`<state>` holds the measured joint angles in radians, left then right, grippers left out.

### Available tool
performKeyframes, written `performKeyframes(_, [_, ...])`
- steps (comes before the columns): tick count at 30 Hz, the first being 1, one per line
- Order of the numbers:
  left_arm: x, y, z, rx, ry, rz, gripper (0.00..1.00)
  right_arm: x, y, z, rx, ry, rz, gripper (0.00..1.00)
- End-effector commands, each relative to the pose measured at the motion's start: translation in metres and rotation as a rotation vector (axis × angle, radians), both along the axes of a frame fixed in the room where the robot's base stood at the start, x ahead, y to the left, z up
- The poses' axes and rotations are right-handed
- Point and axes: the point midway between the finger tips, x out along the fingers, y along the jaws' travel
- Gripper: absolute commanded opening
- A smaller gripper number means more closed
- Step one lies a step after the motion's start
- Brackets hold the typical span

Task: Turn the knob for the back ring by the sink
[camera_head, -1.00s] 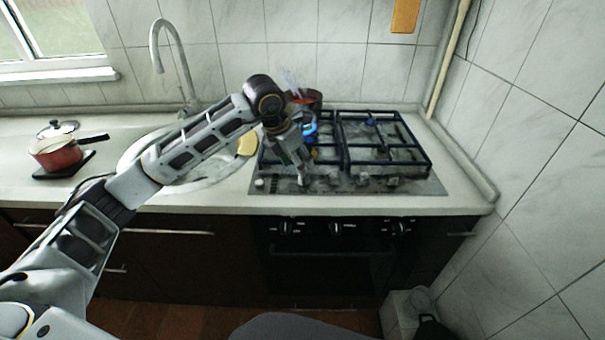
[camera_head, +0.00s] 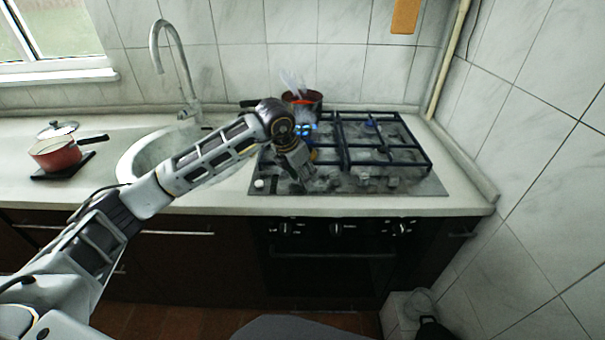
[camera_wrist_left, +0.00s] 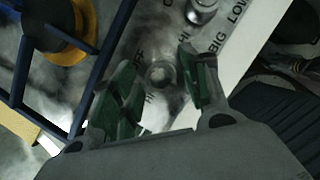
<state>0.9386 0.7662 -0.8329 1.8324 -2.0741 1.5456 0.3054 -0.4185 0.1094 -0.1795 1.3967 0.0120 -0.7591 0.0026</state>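The gas hob (camera_head: 432,184) has a row of knobs along its front strip. My left gripper (camera_head: 308,180) reaches down over the left part of that strip. In the left wrist view, my left gripper (camera_wrist_left: 160,92) is open, with one finger on each side of a round knob (camera_wrist_left: 160,74). Markings around the knob include "OFF" and "HI". Contact between fingers and knob cannot be told. A second, metallic knob (camera_wrist_left: 201,11) lies beyond the right finger. A white knob (camera_head: 259,183) stands at the strip's left end. My right gripper is not in view.
A red pot (camera_head: 302,99) with steam stands at the hob's back left. Dark grates (camera_head: 385,142) rise behind the knobs. The sink (camera_head: 128,165) is left of the hob, with a faucet (camera_head: 170,60) above it. Another red pot (camera_head: 58,153) sits farther left.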

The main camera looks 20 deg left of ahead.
Motion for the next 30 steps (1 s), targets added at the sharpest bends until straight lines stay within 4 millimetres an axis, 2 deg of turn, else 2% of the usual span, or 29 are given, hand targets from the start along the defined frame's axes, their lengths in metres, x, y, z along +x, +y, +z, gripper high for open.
performKeyframes(1, [0.0000, 0.0000, 0.0002, 0.000, 0.000, 0.000, 0.35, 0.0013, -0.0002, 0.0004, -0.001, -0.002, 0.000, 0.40])
performKeyframes(8, [-0.0001, 0.0000, 0.0004, 0.000, 0.000, 0.000, 0.06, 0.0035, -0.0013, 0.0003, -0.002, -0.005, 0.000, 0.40])
performKeyframes(20, [0.0003, 0.0002, 0.0005, -0.001, 0.000, -0.039, 0.06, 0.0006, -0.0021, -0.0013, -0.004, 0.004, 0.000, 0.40])
performKeyframes(30, [0.0013, 0.0020, 0.0003, 0.000, -0.001, -0.191, 0.06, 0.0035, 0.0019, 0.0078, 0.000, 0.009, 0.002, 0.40])
